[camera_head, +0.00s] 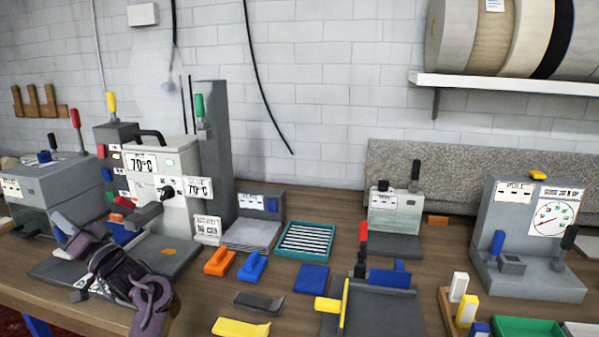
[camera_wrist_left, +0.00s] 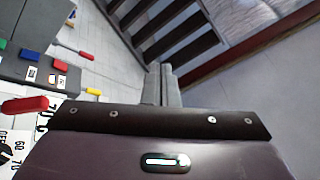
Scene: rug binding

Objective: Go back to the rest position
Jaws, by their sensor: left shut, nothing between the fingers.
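My left gripper (camera_head: 62,222) is at the left end of the workbench in the head view, in front of the grey box machine (camera_head: 62,180) and left of the machine marked 70°C (camera_head: 160,185). Its arm rises from the bottom edge. In the left wrist view its two grey fingers (camera_wrist_left: 160,85) are together with nothing between them. My right gripper is not in view.
The wooden workbench (camera_head: 200,320) holds an orange block tool (camera_head: 219,262), a blue one (camera_head: 252,267), a teal slotted tray (camera_head: 305,241) and a grey dial machine (camera_head: 530,235). A white shelf (camera_head: 510,88) with rolls hangs at upper right.

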